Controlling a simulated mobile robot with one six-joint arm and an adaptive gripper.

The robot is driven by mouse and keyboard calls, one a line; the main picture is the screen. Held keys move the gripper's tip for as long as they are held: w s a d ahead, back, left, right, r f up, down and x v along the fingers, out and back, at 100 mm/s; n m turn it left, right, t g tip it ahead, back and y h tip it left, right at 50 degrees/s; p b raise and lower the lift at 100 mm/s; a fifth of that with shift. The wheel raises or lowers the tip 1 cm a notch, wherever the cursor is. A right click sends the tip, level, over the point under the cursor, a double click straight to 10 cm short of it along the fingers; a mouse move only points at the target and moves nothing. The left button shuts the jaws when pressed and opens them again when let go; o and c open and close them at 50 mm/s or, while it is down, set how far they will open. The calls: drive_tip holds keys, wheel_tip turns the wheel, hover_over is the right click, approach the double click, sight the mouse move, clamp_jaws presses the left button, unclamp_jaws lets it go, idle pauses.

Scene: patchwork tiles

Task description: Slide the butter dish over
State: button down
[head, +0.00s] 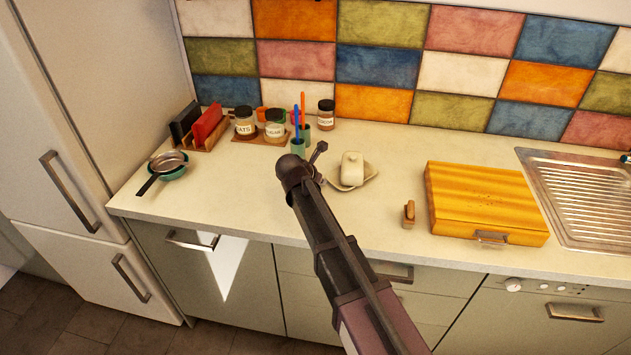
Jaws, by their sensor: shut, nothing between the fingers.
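The butter dish (352,168) is a cream lidded block on a pale tray-like base. It sits on the counter right of the middle of the picture, back from the front edge. My gripper (320,149) is just left of the dish, with its dark fingers shut and empty. The left end of the dish's base is close to my gripper and partly hidden by it. I cannot tell whether they touch.
Behind my gripper stand labelled jars (274,125) and a green cup (298,146) with utensils. A yellow wooden box (485,200) and a small wooden-handled item (409,214) are to the right, before the sink (580,195). Pans (168,165) lie at left. Counter between is clear.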

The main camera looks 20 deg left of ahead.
sight(336, 171)
drive_tip(key=w, duration=0.2)
drive_tip(key=w+d, duration=0.1)
drive_tip(key=w, duration=0.4)
drive_tip(key=shift+w+d, duration=0.4)
drive_tip(key=shift+s, duration=0.15)
drive_tip(key=shift+s+a, duration=0.1)
drive_tip(key=shift+s, duration=0.4)
drive_tip(key=s, duration=0.1)
drive_tip(key=s+r+p, duration=0.1)
drive_tip(key=s+a, duration=0.1)
drive_tip(key=s, duration=0.1)
drive_tip(key=shift+r, duration=0.35)
drive_tip(key=shift+p+v, duration=3.05)
drive_tip(key=shift+v, duration=0.9)
drive_tip(key=shift+f, duration=0.1)
